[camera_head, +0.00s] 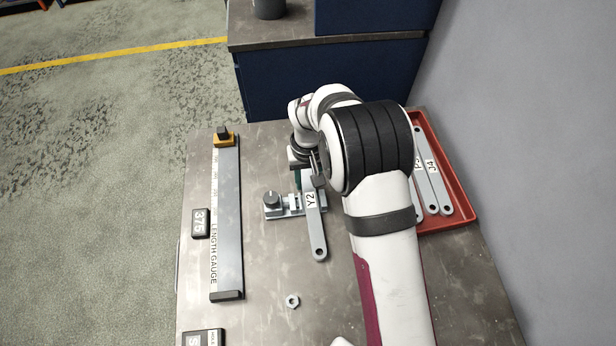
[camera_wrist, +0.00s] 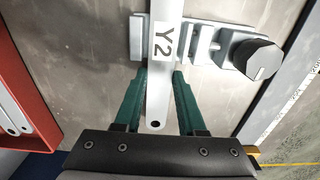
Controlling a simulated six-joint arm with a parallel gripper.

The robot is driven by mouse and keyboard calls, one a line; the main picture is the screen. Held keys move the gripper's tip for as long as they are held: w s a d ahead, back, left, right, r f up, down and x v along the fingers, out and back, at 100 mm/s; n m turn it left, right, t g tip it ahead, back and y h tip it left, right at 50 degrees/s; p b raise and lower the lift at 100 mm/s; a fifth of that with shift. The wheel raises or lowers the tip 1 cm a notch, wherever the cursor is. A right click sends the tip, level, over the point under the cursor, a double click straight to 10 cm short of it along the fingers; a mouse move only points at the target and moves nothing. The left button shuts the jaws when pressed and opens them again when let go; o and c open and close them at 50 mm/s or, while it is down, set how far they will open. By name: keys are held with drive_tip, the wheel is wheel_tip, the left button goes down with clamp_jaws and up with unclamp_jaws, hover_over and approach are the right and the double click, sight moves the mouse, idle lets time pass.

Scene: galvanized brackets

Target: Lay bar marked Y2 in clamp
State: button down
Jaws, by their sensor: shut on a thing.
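The grey flat bar marked Y2 (camera_head: 317,235) lies across the clamp in the head view, its near end sticking out over the bench. It also shows in the wrist view (camera_wrist: 158,100), with its label upright along its length. My gripper (camera_wrist: 160,78) has its green fingers on both sides of the bar and is shut on it. In the head view my gripper (camera_head: 299,180) is partly hidden by my arm. The clamp (camera_head: 284,210) has a dark round knob to the left of the bar. It shows behind the bar in the wrist view (camera_wrist: 205,42). Whether the bar touches the clamp bed is unclear.
A red tray (camera_head: 466,208) with several bars, one marked J4 (camera_head: 433,177), stands at the right, partly hidden by my arm. A length gauge (camera_head: 229,215) and a display reading 375 (camera_head: 200,223) lie at the left. A nut (camera_head: 293,301) lies on the bench (camera_head: 262,265).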

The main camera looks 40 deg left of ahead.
drive_tip(key=shift+c, duration=2.1)
unclamp_jaws()
drive_tip(key=shift+r, duration=3.05)
drive_tip(key=w+d+r+m, duration=0.1)
drive_tip(key=d+r+m, duration=0.3)
drive_tip(key=d+r, duration=0.65)
drive_tip(key=s+d+r+m+y, duration=0.1)
drive_tip(key=s+d+r+m, duration=0.15)
drive_tip(key=d, duration=0.45)
drive_tip(key=s+d+r+m, duration=0.2)
drive_tip(key=s+d+m, duration=0.15)
drive_tip(key=d, duration=0.45)
drive_tip(key=s+d+m, duration=0.4)
drive_tip(key=s+d, duration=0.2)
drive_tip(key=s, duration=0.6)
drive_tip(key=shift+d+f+m+y, duration=0.3)
drive_tip(key=shift+d+y, duration=0.05)
drive_tip(key=shift+y, duration=0.05)
